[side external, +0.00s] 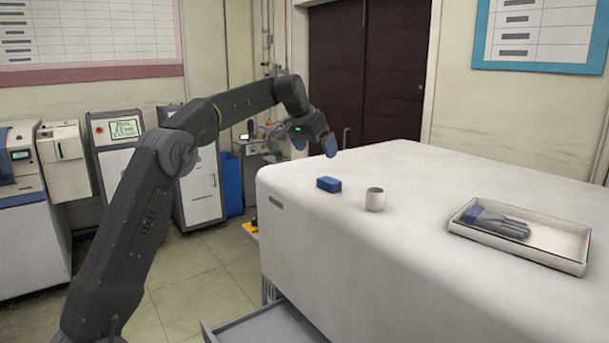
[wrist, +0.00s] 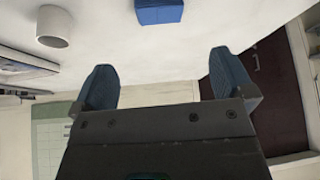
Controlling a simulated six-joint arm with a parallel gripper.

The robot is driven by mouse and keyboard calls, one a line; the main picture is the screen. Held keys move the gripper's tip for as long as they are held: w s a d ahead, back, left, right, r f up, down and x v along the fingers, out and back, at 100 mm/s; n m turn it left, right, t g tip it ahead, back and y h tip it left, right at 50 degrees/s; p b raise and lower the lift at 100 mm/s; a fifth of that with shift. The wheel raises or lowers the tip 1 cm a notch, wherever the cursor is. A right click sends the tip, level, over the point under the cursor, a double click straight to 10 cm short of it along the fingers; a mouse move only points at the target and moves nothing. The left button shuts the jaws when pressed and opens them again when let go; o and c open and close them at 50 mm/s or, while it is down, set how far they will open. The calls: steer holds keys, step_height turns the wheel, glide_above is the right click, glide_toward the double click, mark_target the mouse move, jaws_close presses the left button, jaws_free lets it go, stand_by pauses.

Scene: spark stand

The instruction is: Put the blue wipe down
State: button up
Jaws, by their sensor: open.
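The blue wipe (side external: 329,184) is a small blue block lying on the white worktop, near its left end in the side view. It also shows at the top edge of the wrist view (wrist: 159,11), partly cut off. My gripper (side external: 316,145) is above the worktop, up and slightly left of the wipe in the side view. In the wrist view its two blue fingers (wrist: 168,82) stand wide apart with nothing between them. The wipe lies beyond the fingertips, apart from them.
A white cup (side external: 375,199) stands just right of the wipe. A white tray (side external: 470,239) with a grey glove (side external: 500,224) lies farther right. An open drawer (side external: 262,328) juts out below the worktop. The worktop behind the cup is clear.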

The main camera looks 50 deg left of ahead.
steer(key=s+d+r, duration=0.2)
steer(key=s+d, duration=1.2)
steer(key=d, duration=0.2)
steer(key=s+d+f, duration=0.2)
steer(key=s+f, duration=0.2)
steer(key=s, duration=0.3)
steer(key=s+d+f+m, duration=0.1)
steer(key=s+d+f, duration=0.2)
steer(key=s+f, duration=0.2)
steer(key=s+d+f+m+h, duration=0.1)
steer(key=s+d+f, duration=0.2)
steer(key=s, duration=0.6)
steer(key=shift+s+d+f, duration=0.25)
steer(key=shift+s+f, duration=0.05)
steer(key=shift+f, duration=0.5)
